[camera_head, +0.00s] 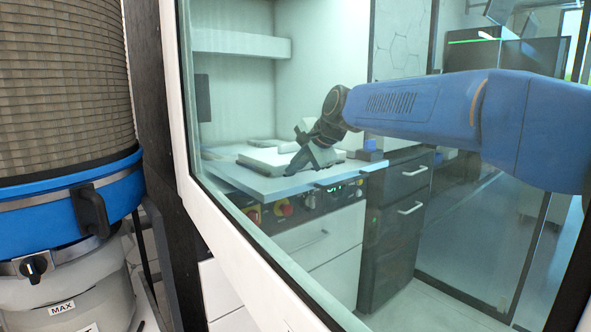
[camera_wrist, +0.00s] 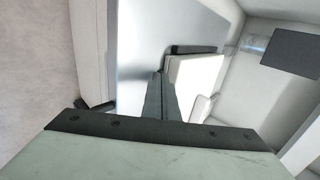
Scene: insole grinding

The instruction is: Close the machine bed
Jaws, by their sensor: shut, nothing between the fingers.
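The machine bed is a flat pale blue-grey plate (camera_head: 262,187) that juts out at the front of a white machine, seen through glass in the head view. It also fills the upper middle of the wrist view (camera_wrist: 143,45). A white block (camera_head: 262,160) lies on it, and shows beside my fingers in the wrist view (camera_wrist: 197,80). My gripper (camera_head: 292,170) is low over the bed, at the right of the block. Its fingers (camera_wrist: 158,78) are together with nothing between them. I cannot tell whether the fingertips touch the bed or the block.
Red and yellow knobs (camera_head: 283,207) sit under the bed's front edge. A dark drawer cabinet (camera_head: 395,225) stands to the right. A white-framed glass pane (camera_head: 330,240) crosses the head view. A blue and grey vacuum unit (camera_head: 60,210) stands at the left.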

